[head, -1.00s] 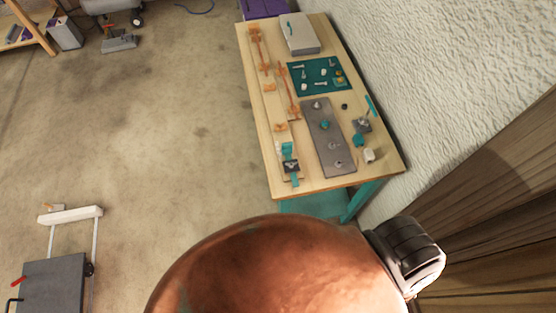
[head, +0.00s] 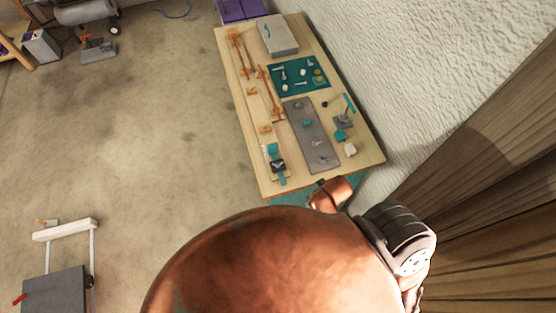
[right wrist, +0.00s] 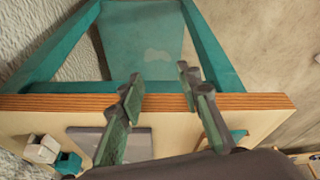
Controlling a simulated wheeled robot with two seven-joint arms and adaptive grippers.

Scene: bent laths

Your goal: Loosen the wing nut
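I cannot single out a wing nut; the bench-top parts are too small in the head view. A grey plate (head: 309,135) on the workbench carries several small metal parts and a teal knob (head: 307,123). A teal and dark clamp-like piece (head: 277,165) sits at the bench's near left corner. My right gripper (right wrist: 160,86) is open and empty in the right wrist view. Its fingers are in front of the bench edge, with part of the grey plate (right wrist: 138,146) behind them. My left gripper is not in view.
The workbench (head: 235,110) stands beside a rough white wall. A teal mat (head: 290,91) with small hardware and a grey box (head: 278,35) lie farther back. A white block (head: 350,149) is near the right edge. Open floor lies to the left.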

